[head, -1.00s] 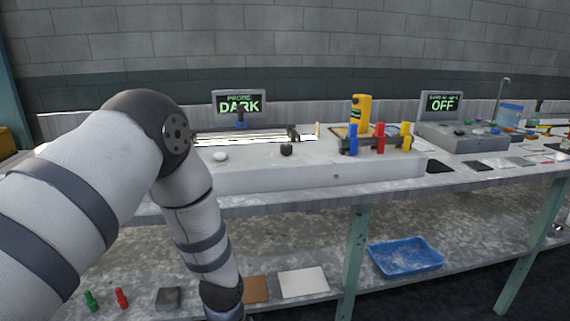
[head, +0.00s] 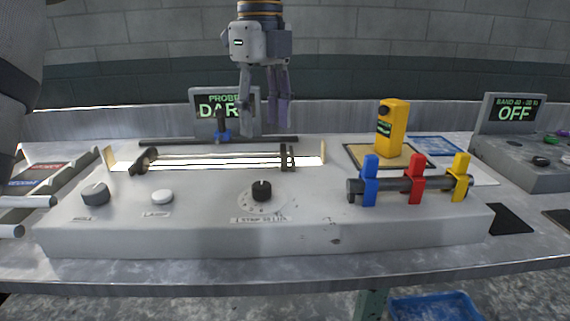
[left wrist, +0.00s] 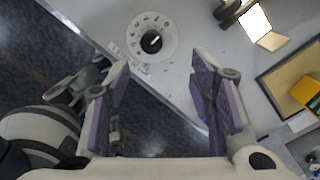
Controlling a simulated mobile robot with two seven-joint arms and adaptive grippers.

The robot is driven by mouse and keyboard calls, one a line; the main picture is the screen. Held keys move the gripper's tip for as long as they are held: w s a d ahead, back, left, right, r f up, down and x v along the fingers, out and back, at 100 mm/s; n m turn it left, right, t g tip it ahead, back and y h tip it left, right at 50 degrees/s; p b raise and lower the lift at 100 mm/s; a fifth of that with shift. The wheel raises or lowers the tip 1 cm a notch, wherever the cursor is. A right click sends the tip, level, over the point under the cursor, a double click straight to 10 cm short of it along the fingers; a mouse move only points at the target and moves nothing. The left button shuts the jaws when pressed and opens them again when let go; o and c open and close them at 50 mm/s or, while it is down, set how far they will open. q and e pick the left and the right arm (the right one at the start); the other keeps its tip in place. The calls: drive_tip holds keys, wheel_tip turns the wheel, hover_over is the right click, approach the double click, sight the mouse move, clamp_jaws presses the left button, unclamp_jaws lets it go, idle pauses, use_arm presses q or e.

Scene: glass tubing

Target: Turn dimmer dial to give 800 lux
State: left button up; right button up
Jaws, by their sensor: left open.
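A black dial (head: 262,190) with a ring of marks stands on the front of a pale console (head: 330,225); the label below it is too small to read surely. It also shows in the left wrist view (left wrist: 151,41), with a white pointer line. The probe display (head: 210,108) reads "DARK", partly hidden by my gripper.
A grey knob (head: 95,193) and white button (head: 162,197) are left of the dial. Behind it runs a lit strip (head: 220,160) on a rail. Blue, red and yellow clips (head: 416,180) and a yellow meter (head: 392,128) stand to the right.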

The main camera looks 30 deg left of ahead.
sight(261, 185)
use_arm(q)
drive_tip(key=shift+s+f, duration=1)
drive_tip(key=shift+f, duration=0.25)
drive_tip(key=f+p, duration=0.1)
drive_tip(key=f, duration=0.8)
drive_tip(key=shift+w, duration=0.2)
drive_tip(key=c, duration=1.2)
